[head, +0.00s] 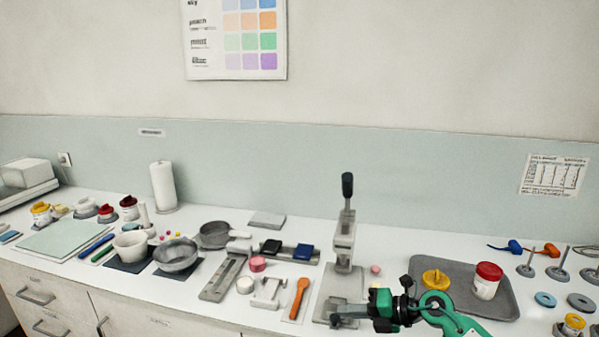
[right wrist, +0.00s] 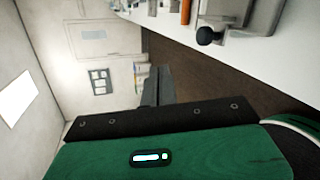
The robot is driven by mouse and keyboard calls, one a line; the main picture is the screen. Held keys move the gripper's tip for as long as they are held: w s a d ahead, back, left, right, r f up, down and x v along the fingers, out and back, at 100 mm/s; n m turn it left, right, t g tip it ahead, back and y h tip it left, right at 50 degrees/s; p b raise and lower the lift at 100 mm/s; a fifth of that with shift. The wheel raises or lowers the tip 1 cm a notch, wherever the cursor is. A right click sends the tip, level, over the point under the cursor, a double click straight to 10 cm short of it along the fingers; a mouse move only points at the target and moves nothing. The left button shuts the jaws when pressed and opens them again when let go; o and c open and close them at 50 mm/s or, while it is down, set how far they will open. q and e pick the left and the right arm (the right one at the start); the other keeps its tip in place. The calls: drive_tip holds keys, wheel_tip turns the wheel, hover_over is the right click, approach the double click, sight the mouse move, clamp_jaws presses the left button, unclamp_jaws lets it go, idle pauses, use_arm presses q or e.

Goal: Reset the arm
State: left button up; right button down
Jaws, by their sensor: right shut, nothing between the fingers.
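My right gripper (head: 343,319) is at the front edge of the counter, in front of the press base, pointing left with its green arm coming in from the lower right. In the right wrist view its dark fingers (right wrist: 157,86) are together with nothing between them. The grey lever press (head: 344,243) with a black-knobbed handle stands upright just behind it, and its black knob (right wrist: 208,35) seems to show in the right wrist view. My left gripper is not in view.
A grey tray (head: 505,303) right of the press holds a red-lidded jar (head: 486,281) and a yellow item (head: 435,279). Open floor (right wrist: 190,75) lies beyond the fingers.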

drive_tip(key=s+a+r+m+t+y, duration=0.25)
drive_tip(key=r+m+t, duration=0.35)
drive_tip(key=m+t, duration=0.4)
drive_tip(key=s+d+f+m+t+h, duration=0.1)
drive_tip(key=s+d+f+m+h, duration=0.45)
drive_tip(key=m+h, duration=0.3)
drive_tip(key=s+d+f+m+h, duration=0.45)
drive_tip(key=d+m+h, duration=0.3)
drive_tip(key=m, duration=0.25)
drive_tip(key=s+f+m+g, duration=0.2)
drive_tip(key=s+f+g, duration=0.4)
drive_tip(key=s, duration=0.6)
drive_tip(key=s+f+m+g, duration=0.2)
drive_tip(key=s+f+g, duration=0.4)
drive_tip(key=s, duration=0.6)
wheel_tip(320, 180, down, 32)
drive_tip(key=s+g, duration=0.1)
drive_tip(key=g, duration=0.1)
drive_tip(key=s+d+f, duration=0.2)
drive_tip(key=s+f, duration=0.7)
drive_tip(key=s+d+f, duration=0.2)
drive_tip(key=s+f, duration=0.8)
drive_tip(key=shift+g, duration=0.4)
